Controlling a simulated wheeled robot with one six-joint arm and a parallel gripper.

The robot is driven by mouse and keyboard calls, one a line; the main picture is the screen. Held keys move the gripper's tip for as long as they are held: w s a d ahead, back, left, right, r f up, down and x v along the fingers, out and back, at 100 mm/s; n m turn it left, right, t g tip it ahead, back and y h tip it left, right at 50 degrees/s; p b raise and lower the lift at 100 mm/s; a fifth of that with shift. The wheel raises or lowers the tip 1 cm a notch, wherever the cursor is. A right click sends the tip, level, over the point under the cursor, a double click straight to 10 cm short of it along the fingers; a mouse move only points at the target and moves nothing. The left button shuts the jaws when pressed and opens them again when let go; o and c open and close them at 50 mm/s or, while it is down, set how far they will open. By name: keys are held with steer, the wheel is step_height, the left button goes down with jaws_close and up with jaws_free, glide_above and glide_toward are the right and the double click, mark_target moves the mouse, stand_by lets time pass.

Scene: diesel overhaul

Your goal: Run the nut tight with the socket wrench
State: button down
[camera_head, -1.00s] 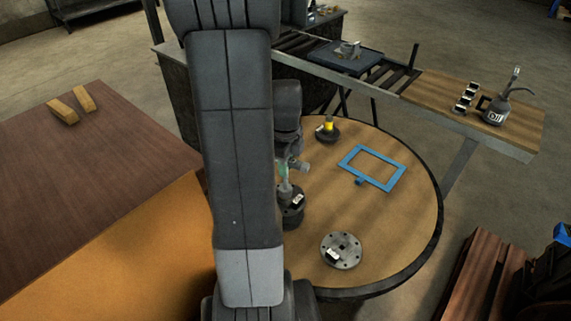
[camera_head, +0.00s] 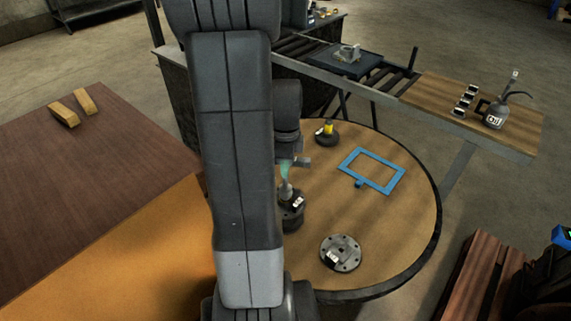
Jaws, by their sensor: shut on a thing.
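My gripper (camera_head: 287,163) is partly hidden behind my own arm, over the left part of the round table. It is shut on the socket wrench (camera_head: 286,190), a slim upright tool with a greyish lower end. The wrench's lower end reaches down to a dark round part (camera_head: 292,216) with a white label, standing on the table. The nut cannot be made out; the wrench and my arm cover that spot. I cannot tell whether the socket is seated on it.
On the round table (camera_head: 400,222) are a blue frame (camera_head: 348,165), a grey flange disc (camera_head: 347,245) and a dark round base with a yellow piece (camera_head: 327,129). An oil can (camera_head: 494,116) stands on the side shelf. The table's right part is clear.

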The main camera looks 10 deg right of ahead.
steer(key=n, duration=0.7)
steer(key=shift+n, duration=0.4)
steer(key=n, duration=1.7)
steer(key=shift+n, duration=2.3)
